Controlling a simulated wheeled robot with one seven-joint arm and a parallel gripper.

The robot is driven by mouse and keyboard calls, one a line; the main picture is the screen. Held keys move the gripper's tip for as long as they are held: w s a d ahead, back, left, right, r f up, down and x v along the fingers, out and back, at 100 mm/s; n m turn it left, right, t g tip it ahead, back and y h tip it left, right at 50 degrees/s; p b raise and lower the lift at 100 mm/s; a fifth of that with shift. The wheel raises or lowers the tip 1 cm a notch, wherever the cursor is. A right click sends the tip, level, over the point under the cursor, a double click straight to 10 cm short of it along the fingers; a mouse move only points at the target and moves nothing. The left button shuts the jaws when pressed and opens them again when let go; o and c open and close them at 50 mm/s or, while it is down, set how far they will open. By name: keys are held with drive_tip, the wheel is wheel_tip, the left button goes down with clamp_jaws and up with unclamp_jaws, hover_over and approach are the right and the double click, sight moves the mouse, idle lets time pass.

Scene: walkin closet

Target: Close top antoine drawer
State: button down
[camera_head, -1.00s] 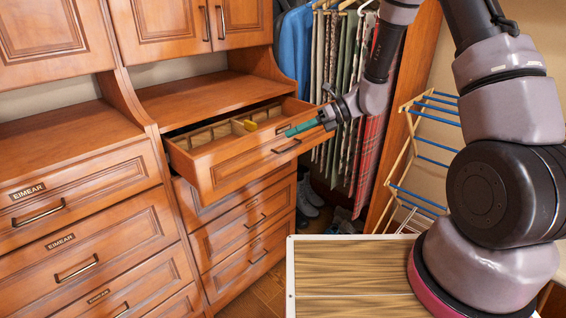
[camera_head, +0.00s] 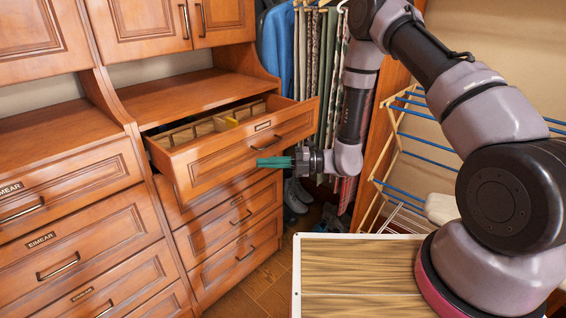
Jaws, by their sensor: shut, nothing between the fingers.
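The top drawer (camera_head: 225,160) of the right-hand wooden cabinet is pulled well out. Its inside shows wooden dividers and a small yellow item (camera_head: 231,122). A dark handle (camera_head: 267,143) and a small label are on its front. My gripper (camera_head: 262,162) has green fingers that are shut and empty. It points left, in front of the drawer front and just below the handle in the picture. I cannot tell whether the fingertips touch the drawer front.
More drawers (camera_head: 237,252) below it are shut. The left cabinet's drawers (camera_head: 75,262), labelled EIMEAR, are shut. Clothes (camera_head: 312,60) hang behind the drawer. A drying rack (camera_head: 412,140) stands at the right. Shoes (camera_head: 297,193) lie on the floor under the clothes.

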sight(236, 158)
drive_tip(key=shift+w+a, duration=0.4)
drive_tip(key=shift+a, duration=0.5)
drive_tip(key=shift+w+a, duration=0.45)
drive_tip(key=shift+a, duration=0.45)
drive_tip(key=shift+w+a, duration=0.4)
drive_tip(key=shift+a, duration=0.5)
drive_tip(key=shift+a, duration=0.1)
